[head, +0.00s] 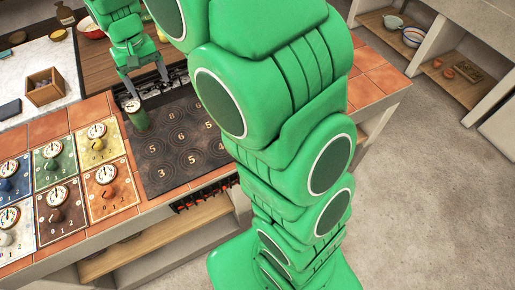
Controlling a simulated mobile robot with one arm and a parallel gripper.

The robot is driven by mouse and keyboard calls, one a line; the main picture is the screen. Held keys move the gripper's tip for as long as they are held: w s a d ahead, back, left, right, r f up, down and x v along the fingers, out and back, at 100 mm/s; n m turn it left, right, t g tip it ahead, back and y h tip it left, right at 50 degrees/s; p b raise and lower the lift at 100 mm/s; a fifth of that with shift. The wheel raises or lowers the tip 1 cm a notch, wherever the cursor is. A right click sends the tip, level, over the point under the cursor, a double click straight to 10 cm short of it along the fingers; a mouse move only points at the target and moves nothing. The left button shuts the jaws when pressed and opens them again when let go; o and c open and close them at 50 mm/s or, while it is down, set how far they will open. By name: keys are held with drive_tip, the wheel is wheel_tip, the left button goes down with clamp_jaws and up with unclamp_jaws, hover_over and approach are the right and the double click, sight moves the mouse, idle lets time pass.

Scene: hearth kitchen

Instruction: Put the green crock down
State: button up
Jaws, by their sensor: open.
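The green crock (138,119) stands upright, with a pale round top that looks like a dial. It is at the left edge of the black hob plate (183,165), by the tiled strip; I cannot tell exactly how much of its base is on the plate. My gripper (147,84) hangs above and behind it, pointing down, with its fingers spread. The left fingertip is close to the crock's top; I cannot tell whether it touches. Nothing shows between the fingers.
Coloured dial panels (101,187) with gauges and knobs lie left of the hob. A wooden box (44,88) sits on the pale slab farther left. A red bowl (91,28) stands at the back. My arm hides the hob's right side. Shelves with pots (412,36) stand at upper right.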

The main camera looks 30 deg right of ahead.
drive_tip(key=s+d+r, duration=0.1)
drive_tip(key=s+d, duration=0.3)
drive_tip(key=s, duration=0.7)
drive_tip(key=s+d+r+g, duration=0.1)
drive_tip(key=s+d, duration=0.4)
drive_tip(key=s, duration=0.7)
drive_tip(key=s+d+r+m, duration=0.1)
drive_tip(key=s+d, duration=0.3)
drive_tip(key=s, duration=0.7)
drive_tip(key=shift+s+d+r, duration=0.2)
drive_tip(key=shift+s+r, duration=0.05)
drive_tip(key=shift+r, duration=0.05)
drive_tip(key=shift+o, duration=0.2)
